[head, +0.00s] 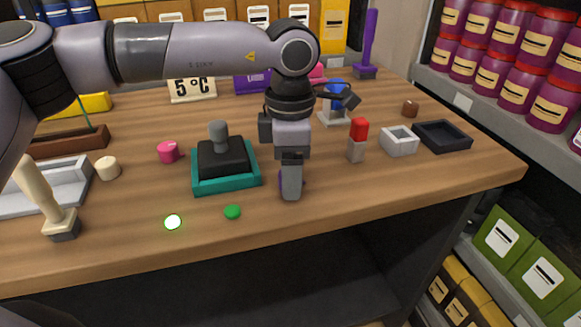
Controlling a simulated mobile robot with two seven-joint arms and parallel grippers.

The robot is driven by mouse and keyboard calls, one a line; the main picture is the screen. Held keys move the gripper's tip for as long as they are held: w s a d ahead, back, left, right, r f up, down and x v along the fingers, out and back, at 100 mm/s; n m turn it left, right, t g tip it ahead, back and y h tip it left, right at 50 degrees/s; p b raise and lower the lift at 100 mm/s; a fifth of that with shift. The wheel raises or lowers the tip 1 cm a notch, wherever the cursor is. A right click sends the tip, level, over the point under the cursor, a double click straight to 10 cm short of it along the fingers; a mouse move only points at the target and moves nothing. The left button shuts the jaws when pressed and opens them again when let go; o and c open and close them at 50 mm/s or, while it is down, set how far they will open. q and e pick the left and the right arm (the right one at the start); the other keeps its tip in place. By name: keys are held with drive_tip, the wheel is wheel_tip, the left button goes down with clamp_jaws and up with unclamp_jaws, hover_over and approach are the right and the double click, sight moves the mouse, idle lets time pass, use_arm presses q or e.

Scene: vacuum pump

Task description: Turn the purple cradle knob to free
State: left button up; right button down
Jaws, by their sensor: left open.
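My left gripper (291,184) points down at the front middle of the table, with its arm coming in from the left. Its fingers are seen nearly edge-on. A small purple part (281,183), which looks like the purple knob, shows at the edges of the fingers. The fingers cover most of it, so I cannot tell its turn position or whether they touch it. A teal base (226,184) with a black block (222,158) and a grey post (218,133) stands just left of the gripper. My right gripper is not in view.
A green button (233,212) and a lit white-green disc (173,222) lie near the front edge. A red-topped grey piece (357,140), a white box (399,141) and a dark tray (442,136) stand to the right. A pink knob (168,152) is left.

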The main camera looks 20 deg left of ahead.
use_arm(q)
drive_tip(key=c, duration=1.1)
drive_tip(key=shift+o, duration=0.2)
